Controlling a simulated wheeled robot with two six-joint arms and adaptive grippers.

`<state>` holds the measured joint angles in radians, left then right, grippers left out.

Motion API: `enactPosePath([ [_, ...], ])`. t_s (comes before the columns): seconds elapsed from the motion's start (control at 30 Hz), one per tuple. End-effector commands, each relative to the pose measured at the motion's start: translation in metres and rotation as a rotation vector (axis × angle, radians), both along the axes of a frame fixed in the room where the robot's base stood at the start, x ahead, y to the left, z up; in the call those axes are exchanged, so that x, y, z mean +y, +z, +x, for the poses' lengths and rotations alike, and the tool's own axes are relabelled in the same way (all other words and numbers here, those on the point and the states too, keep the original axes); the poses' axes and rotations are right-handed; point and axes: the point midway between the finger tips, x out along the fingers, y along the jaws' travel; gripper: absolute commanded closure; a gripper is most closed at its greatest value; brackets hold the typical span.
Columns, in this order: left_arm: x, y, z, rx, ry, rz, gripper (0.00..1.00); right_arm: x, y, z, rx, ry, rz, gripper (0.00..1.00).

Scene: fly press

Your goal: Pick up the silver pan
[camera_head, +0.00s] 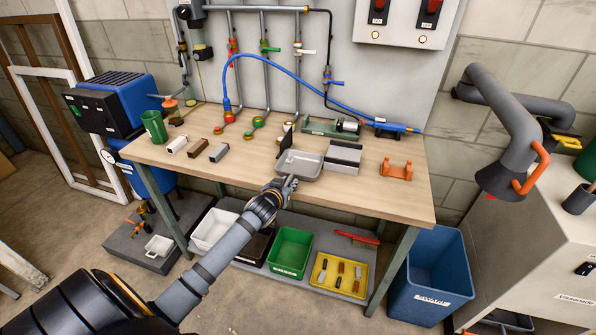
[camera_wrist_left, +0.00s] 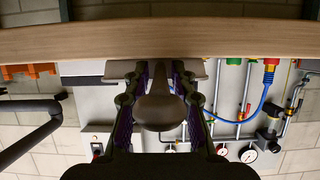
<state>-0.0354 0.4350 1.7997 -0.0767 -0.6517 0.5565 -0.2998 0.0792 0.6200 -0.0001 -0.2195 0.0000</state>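The silver pan (camera_head: 299,164) is a shallow grey rectangular pan at the front middle of the wooden workbench. My left gripper (camera_head: 287,183) is at its front edge, over the bench's front edge. In the left wrist view, which is upside down, the pan's rounded handle (camera_wrist_left: 160,108) points toward the camera between the two fingers of my left gripper (camera_wrist_left: 160,72). The fingers stand apart on either side of the handle, with narrow gaps visible. The gripper hides part of the pan's front in the head view. My right gripper is in neither view.
The workbench (camera_head: 385,205) also holds a grey box (camera_head: 344,158) right of the pan, an orange bracket (camera_head: 396,170), small blocks (camera_head: 197,148) and a green cup (camera_head: 154,127). A blue hose (camera_head: 290,75) arches behind. Bins (camera_head: 290,252) fill the lower shelf.

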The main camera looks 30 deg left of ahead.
Motion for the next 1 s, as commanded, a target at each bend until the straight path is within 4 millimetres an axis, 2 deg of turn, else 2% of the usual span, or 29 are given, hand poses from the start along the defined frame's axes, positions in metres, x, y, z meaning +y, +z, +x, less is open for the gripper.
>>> enactPosePath([
  [0.03, 0.000, 0.000, 0.000, 0.000, 0.000, 0.000, 0.86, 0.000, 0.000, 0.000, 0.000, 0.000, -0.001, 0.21],
  [0.13, 0.000, 0.000, 0.000, 0.000, 0.000, 0.000, 1.00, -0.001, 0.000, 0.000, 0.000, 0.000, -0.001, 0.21],
  [0.67, 0.000, 0.004, 0.000, -0.004, -0.001, 0.001, 1.00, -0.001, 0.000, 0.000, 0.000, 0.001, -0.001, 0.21],
  [0.83, 0.000, 0.021, 0.001, -0.006, -0.001, 0.003, 1.00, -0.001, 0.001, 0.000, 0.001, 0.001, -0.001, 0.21],
  [1.0, 0.000, 0.055, 0.001, -0.008, -0.003, 0.004, 1.00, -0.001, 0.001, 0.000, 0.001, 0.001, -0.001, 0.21],
])
